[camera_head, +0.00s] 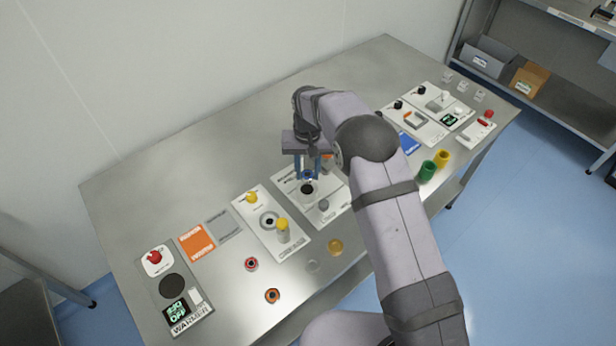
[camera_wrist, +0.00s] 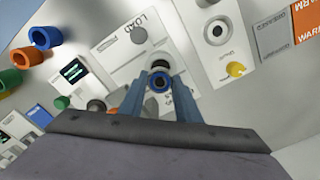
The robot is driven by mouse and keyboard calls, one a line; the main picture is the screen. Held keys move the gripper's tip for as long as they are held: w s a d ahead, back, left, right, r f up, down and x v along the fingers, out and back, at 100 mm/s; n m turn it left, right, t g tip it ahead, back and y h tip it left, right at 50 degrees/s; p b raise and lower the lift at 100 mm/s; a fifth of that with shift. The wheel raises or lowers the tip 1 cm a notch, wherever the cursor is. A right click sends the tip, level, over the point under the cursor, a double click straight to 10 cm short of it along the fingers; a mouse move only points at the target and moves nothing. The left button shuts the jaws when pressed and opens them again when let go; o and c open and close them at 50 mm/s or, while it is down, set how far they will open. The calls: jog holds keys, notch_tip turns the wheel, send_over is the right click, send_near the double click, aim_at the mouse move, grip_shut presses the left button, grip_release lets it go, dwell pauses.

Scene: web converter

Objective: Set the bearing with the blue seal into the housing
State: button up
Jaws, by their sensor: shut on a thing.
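My gripper (camera_head: 308,176) points down over a white panel (camera_head: 328,208) in the middle of the bench. It is shut on the bearing with the blue seal, whose blue ring (camera_wrist: 158,83) shows between the fingertips (camera_wrist: 160,92) in the wrist view. The housing, a dark round opening (camera_head: 307,189), lies just below the fingertips in the head view. In the wrist view its dark rim (camera_wrist: 160,66) shows just beyond the bearing. The bearing partly covers the housing there. I cannot tell whether the bearing touches it.
Red-ringed (camera_head: 251,264) and orange-ringed (camera_head: 272,296) parts lie loose near the front edge. Green (camera_head: 428,171) and yellow (camera_head: 442,159) cups stand to the right. Bare bench is free at the back left.

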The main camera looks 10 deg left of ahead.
jog(key=shift+w+a, duration=0.1)
jog(key=shift+w, duration=0.05)
jog(key=shift+f, duration=0.15)
jog(key=shift+f+b, duration=1.55)
jog(key=shift+f, duration=0.7)
jog(key=shift+f+b, duration=0.3)
jog(key=shift+f, duration=0.15)
dwell(1.1)
jog(key=o, duration=1.5)
jog(key=shift+r, duration=0.2)
jog(key=shift+r+p, duration=1.95)
jog(key=shift+r, duration=0.9)
